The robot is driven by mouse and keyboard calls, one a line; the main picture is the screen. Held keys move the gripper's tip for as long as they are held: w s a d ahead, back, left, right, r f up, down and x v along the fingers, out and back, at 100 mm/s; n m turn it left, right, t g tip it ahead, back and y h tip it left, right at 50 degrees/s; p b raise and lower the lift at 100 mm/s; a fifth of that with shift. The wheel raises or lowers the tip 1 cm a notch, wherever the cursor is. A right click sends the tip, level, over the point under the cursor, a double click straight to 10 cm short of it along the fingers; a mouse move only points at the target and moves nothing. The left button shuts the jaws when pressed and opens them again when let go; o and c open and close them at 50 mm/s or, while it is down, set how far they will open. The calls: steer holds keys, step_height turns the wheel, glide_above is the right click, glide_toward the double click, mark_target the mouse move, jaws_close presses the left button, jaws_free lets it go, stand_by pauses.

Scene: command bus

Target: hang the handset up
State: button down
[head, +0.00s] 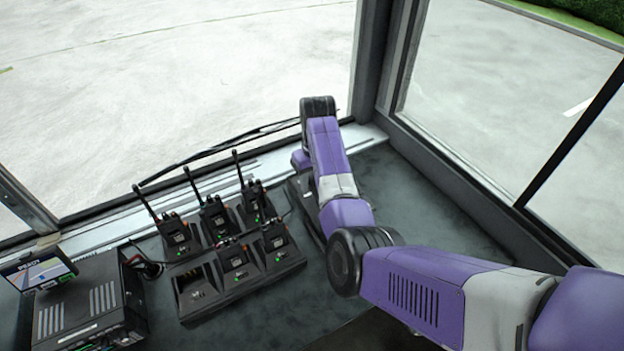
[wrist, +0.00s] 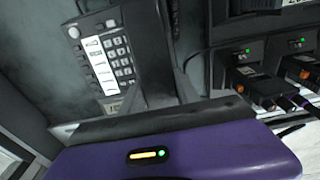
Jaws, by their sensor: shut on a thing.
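My gripper (wrist: 172,88) is shut on the handset, close over the phone base. Its purple body fills the bottom of the wrist view and hides the near part of the handset. Whether the handset touches the cradle cannot be told. In the head view my arm covers the gripper and most of the phone (head: 303,192).
A charger rack (head: 245,285) with several radios, antennas upright, stands just left of the phone. A dark box (head: 85,300) and a small screen (head: 40,270) are further left. Windows rise behind and to the right. The dark counter (head: 425,205) is clear to the right of my arm.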

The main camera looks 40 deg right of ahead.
mark_target(312, 200)
step_height(312, 200, down, 4)
steer(key=b, duration=0.2)
steer(key=shift+r+b, duration=0.2)
steer(key=shift+b, duration=0.15)
steer(key=shift+f+b, duration=0.35)
steer(key=shift+f, duration=0.45)
steer(key=shift+s+p, duration=0.1)
steer(key=shift+p, duration=0.45)
stand_by(0.4)
steer(key=c, duration=0.8)
jaws_free()
steer(key=shift+f, duration=0.1)
steer(key=shift+s+a+r+b, duration=0.1)
steer(key=shift+s+r+b, duration=0.15)
steer(key=shift+r, duration=1.7)
steer(key=shift+s+r+b, duration=0.1)
steer(key=shift+r+b, duration=0.1)
steer(key=shift+r, duration=1.75)
